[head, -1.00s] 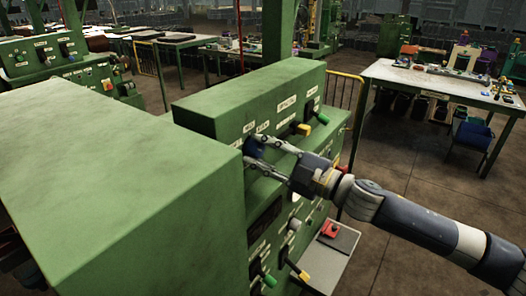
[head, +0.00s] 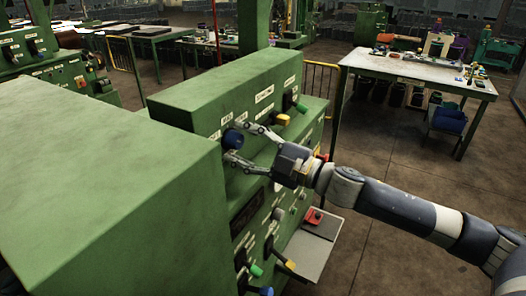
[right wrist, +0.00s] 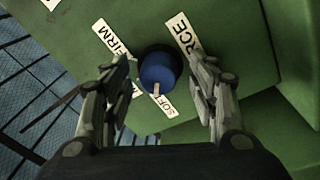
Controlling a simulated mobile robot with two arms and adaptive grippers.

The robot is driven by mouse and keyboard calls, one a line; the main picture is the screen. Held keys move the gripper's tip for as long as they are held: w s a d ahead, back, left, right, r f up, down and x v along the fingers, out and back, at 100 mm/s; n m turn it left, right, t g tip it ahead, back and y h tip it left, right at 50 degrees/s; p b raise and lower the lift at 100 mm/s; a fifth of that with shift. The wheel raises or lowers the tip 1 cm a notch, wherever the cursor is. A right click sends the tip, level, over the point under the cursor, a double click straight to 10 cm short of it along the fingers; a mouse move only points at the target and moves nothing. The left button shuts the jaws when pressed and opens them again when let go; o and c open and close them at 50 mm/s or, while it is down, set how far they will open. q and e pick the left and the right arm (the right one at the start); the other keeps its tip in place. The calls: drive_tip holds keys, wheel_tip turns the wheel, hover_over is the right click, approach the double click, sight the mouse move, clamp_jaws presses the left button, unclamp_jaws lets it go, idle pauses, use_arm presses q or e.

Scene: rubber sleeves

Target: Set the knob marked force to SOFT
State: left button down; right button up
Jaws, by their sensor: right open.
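The blue force knob (head: 233,140) is on the sloped front panel of the green machine. In the right wrist view the knob (right wrist: 158,72) has the FORCE label (right wrist: 184,34) at its upper right, the FIRM label (right wrist: 113,38) at its upper left and the SOFT label (right wrist: 160,105) below. Its pale pointer points down, toward the near end of SOFT. Another label, lower left, is mostly hidden by a finger. My right gripper (right wrist: 161,64) is open, a finger on either side of the knob, with visible gaps. My left gripper is out of view.
A yellow knob (head: 282,120) and a green knob (head: 301,107) sit farther along the same panel. More controls and a red button (head: 314,216) are lower on the machine. A white worktable (head: 420,70) stands behind on the right. The floor between is clear.

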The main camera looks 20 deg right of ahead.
drive_tip(key=v, duration=1.1)
drive_tip(key=shift+s+d, duration=0.2)
drive_tip(key=shift+s, duration=0.1)
idle(0.3)
idle(0.5)
